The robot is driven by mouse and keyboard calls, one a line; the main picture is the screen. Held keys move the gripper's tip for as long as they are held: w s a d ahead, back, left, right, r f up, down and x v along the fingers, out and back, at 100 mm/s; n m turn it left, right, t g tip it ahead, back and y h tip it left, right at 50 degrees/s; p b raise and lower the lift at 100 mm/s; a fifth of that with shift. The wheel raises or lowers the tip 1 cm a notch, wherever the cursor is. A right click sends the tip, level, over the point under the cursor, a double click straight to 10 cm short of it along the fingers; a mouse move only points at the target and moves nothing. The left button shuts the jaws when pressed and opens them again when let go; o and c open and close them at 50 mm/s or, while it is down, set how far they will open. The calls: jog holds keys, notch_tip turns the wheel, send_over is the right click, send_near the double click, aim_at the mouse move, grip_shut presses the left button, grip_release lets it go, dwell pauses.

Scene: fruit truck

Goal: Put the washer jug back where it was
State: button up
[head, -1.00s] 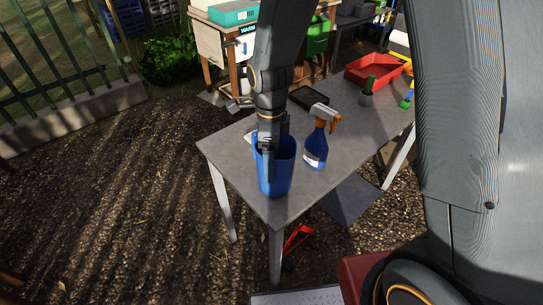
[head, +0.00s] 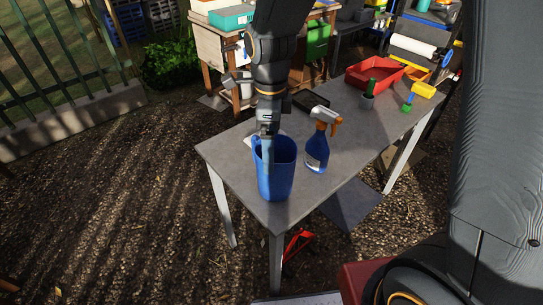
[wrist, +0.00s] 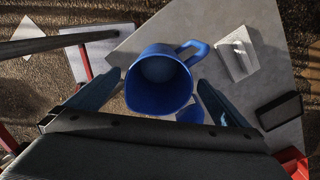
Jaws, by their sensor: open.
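The washer jug, a blue open-topped jug (head: 277,178), stands upright on the grey table (head: 235,170) near its front corner. In the wrist view the jug (wrist: 158,85) is seen from above, with its handle toward the upper right. My gripper (head: 266,145) is above and at the jug's rim in the head view. In the wrist view its two fingers (wrist: 160,92) are spread, one on either side of the jug, with a gap showing. The gripper is open and holds nothing. Part of the jug's rim is hidden behind my gripper in the head view.
A blue spray bottle (head: 317,150) with an orange and white head stands right of the jug. A whitish block (wrist: 238,55) lies near the jug's handle.

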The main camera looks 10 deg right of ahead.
notch_tip(320, 180, up, 6)
jog(key=shift+f+b, duration=0.1)
jog(key=shift+b, duration=0.4)
jog(key=shift+s+d, duration=0.1)
